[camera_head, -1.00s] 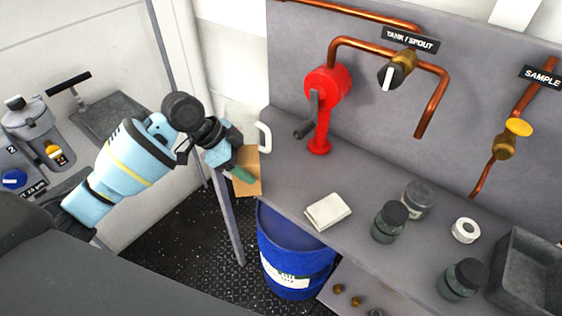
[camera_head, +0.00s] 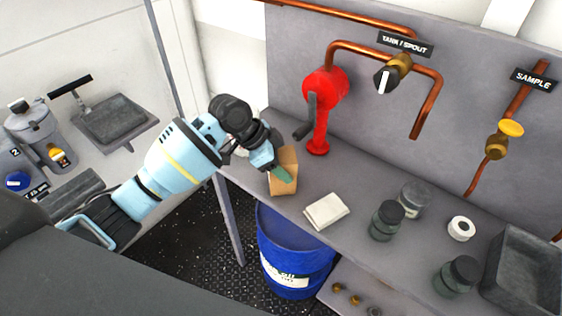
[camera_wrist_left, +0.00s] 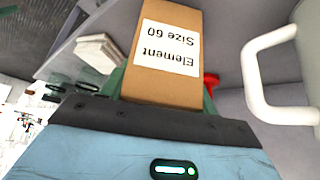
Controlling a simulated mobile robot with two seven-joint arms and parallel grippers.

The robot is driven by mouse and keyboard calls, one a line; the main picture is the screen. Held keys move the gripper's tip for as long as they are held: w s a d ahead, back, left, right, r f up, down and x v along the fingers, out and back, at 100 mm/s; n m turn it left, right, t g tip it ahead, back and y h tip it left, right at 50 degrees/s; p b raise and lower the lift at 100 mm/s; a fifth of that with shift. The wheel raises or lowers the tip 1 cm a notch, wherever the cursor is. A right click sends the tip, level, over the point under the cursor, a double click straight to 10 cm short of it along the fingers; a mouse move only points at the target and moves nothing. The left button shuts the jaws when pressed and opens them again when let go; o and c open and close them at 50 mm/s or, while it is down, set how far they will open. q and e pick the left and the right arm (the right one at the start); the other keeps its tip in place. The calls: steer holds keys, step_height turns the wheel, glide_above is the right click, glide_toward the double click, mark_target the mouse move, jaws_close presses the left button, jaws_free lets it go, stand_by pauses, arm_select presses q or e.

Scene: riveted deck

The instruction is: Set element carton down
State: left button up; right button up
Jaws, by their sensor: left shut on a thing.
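The element carton (camera_head: 284,171) is a brown cardboard box at the left end of the grey bench (camera_head: 330,174). In the left wrist view the carton (camera_wrist_left: 165,75) carries a white label reading "Element Size 60". My left gripper (camera_head: 279,174) is shut on the carton, with a green finger against its side. The carton is over or on the bench top; I cannot tell whether its base touches. My right gripper is not in view.
A white folded cloth (camera_head: 326,210) lies right of the carton. A red hand pump (camera_head: 320,110) stands behind. Dark jars (camera_head: 387,220), a white roll (camera_head: 461,228) and a grey basin (camera_head: 525,272) sit farther right. A blue drum (camera_head: 294,252) stands below. A white handled thing (camera_wrist_left: 283,75) is close in the wrist view.

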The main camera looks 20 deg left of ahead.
arm_select(q)
steer(key=o, duration=1.1)
steer(key=shift+f, duration=0.1)
steer(key=shift+r, duration=0.25)
steer(key=v, duration=1.2)
steer(key=shift+p, duration=0.4)
steer(key=shift+f, duration=0.1)
